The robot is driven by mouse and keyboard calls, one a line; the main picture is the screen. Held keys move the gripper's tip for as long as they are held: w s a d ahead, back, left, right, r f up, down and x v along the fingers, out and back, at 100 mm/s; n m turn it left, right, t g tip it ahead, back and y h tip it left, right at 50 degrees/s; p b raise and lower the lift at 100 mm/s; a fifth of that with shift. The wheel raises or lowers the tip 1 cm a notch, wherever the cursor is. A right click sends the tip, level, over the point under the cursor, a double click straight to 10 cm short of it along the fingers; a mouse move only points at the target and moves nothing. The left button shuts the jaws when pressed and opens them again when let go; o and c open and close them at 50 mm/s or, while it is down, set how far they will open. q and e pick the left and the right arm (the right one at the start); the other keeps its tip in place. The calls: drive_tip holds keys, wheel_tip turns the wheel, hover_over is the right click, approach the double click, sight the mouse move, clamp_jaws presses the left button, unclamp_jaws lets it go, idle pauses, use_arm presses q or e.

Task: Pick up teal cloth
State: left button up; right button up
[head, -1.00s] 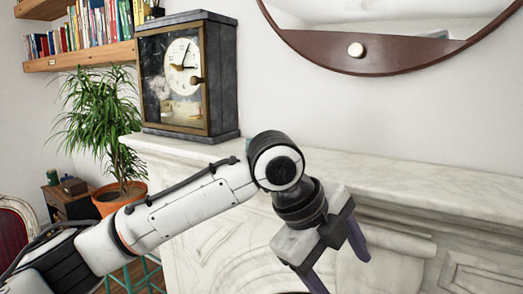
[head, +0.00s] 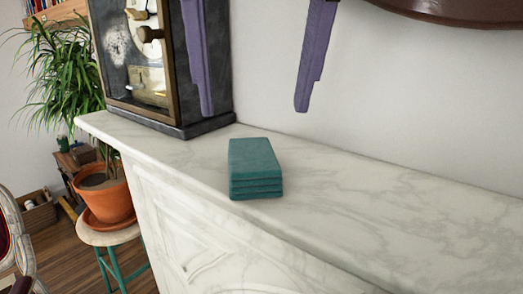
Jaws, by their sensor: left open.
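The teal cloth (head: 255,165) is a folded, layered stack lying flat on the white marble mantel, a little right of the clock's base in the head view. My left gripper (head: 256,108) shows as two purple fingers pointing down from the top edge. The fingers are wide apart with nothing between them. Their tips are above the cloth in the picture and apart from it. The rest of the left gripper is out of frame. My right gripper is not in view.
The dark clock (head: 155,65) stands on the mantel left of the cloth, close behind the left finger in the picture. The marble mantel (head: 390,220) is clear to the right. A round brown-framed mirror (head: 460,10) hangs above. A potted plant (head: 103,195) stands on a stool at left.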

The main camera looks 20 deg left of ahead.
sight(253, 153)
use_arm(q)
drive_tip(key=shift+s+x, duration=0.2)
drive_tip(key=shift+x, duration=1.9)
drive_tip(key=shift+s+x, duration=0.25)
drive_tip(key=shift+x, duration=1.8)
drive_tip(key=shift+d+f, duration=0.1)
drive_tip(key=shift+f, duration=0.35)
drive_tip(key=c, duration=1.1)
drive_tip(key=shift+r, duration=0.1)
drive_tip(key=shift+c, duration=0.2)
